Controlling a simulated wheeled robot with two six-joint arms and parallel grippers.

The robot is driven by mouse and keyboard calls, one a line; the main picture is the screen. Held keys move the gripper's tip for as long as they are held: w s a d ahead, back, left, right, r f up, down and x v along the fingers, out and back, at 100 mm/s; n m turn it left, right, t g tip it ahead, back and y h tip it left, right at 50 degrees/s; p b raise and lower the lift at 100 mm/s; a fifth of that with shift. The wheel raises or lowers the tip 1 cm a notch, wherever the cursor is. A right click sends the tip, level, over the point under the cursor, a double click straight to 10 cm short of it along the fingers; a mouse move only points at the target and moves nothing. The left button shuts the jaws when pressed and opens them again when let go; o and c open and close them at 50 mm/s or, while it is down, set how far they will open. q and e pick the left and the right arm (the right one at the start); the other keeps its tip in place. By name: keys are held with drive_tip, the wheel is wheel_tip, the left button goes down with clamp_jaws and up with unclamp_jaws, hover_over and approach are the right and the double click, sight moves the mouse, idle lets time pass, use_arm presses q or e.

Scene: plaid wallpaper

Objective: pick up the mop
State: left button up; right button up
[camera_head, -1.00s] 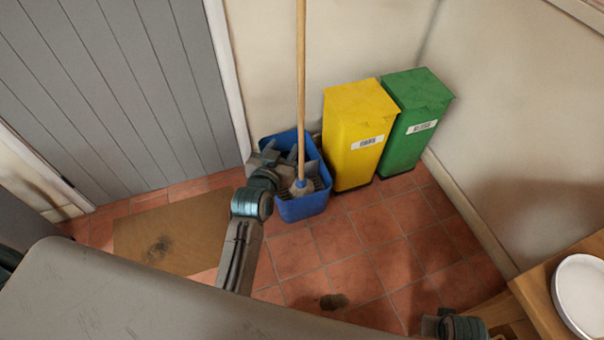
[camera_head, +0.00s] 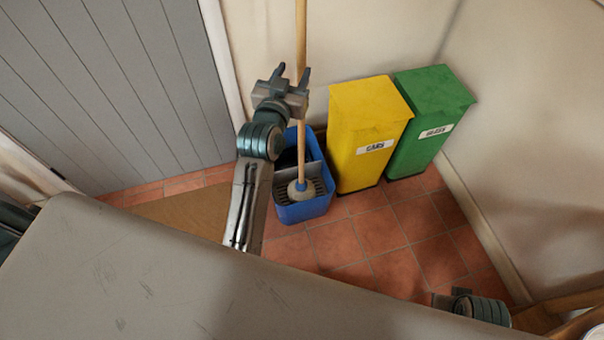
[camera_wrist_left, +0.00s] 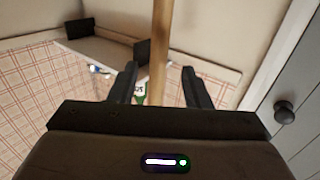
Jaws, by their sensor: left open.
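The mop (camera_head: 301,40) stands upright, its long wooden handle rising out of the top of the head view. Its head (camera_head: 301,190) rests in a blue bucket (camera_head: 304,211) on the floor. My left gripper (camera_head: 292,76) is raised in front of the handle, jaws open and pointing up in the picture. My right gripper (camera_head: 448,300) shows only in part at the lower right.
A yellow bin (camera_head: 366,130) and a green bin (camera_head: 430,115) stand right of the bucket against the wall. A grey door (camera_head: 100,90) is on the left. A wooden surface (camera_head: 560,318) is at the lower right. Tiled floor (camera_head: 400,235) is clear before the bins.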

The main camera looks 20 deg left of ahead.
sight(300, 63)
use_arm(q)
drive_tip(key=w, duration=0.4)
drive_tip(key=w+f, duration=0.1)
drive_tip(key=w, duration=0.1)
drive_tip(key=shift+w, duration=0.2)
drive_tip(key=shift+r, duration=0.1)
clamp_jaws()
drive_tip(key=shift+r, duration=0.1)
